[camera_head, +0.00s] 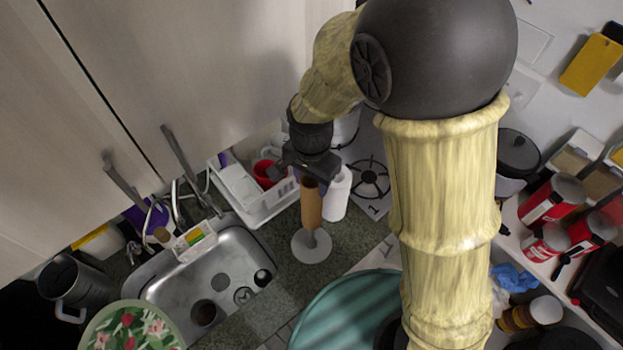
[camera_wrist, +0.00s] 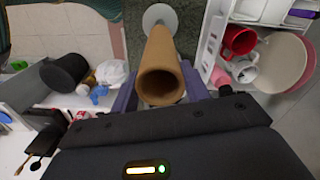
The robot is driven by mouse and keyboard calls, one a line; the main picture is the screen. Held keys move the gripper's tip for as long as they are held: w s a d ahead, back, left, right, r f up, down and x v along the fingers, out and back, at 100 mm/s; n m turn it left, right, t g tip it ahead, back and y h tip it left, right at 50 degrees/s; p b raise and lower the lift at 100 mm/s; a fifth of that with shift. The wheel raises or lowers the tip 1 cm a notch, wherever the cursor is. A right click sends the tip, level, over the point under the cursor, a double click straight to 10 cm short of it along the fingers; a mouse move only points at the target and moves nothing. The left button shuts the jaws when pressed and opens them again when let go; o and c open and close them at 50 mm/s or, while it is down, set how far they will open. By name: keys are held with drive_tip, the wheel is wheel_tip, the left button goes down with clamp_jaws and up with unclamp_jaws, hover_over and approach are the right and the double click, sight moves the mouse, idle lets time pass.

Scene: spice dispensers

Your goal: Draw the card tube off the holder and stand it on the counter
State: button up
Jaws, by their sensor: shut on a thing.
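The brown card tube (camera_head: 311,205) is upright in the head view, and my gripper (camera_head: 309,178) is shut on its upper part. The holder (camera_head: 312,248), a grey round base with a short grey post showing, stands on the dark counter (camera_head: 262,310) right below the tube. The tube's lower end is in line with the post; I cannot tell how much post is inside it. In the wrist view the tube's open end (camera_wrist: 162,86) faces the camera between the fingers of my gripper (camera_wrist: 160,95), and the holder's base (camera_wrist: 160,16) shows past its far end.
A white bottle (camera_head: 337,195) stands close to the right of the tube. A white dish rack (camera_head: 270,205) with a red cup is behind left. The steel sink (camera_head: 215,285) lies to the left. A teal round thing (camera_head: 345,310) is in front. Some counter beside the holder is bare.

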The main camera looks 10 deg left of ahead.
drive_tip(key=shift+r+p, duration=1.3)
drive_tip(key=shift+r, duration=0.9)
wheel_tip(320, 180, up, 6)
idle(3.1)
drive_tip(key=shift+r, duration=2)
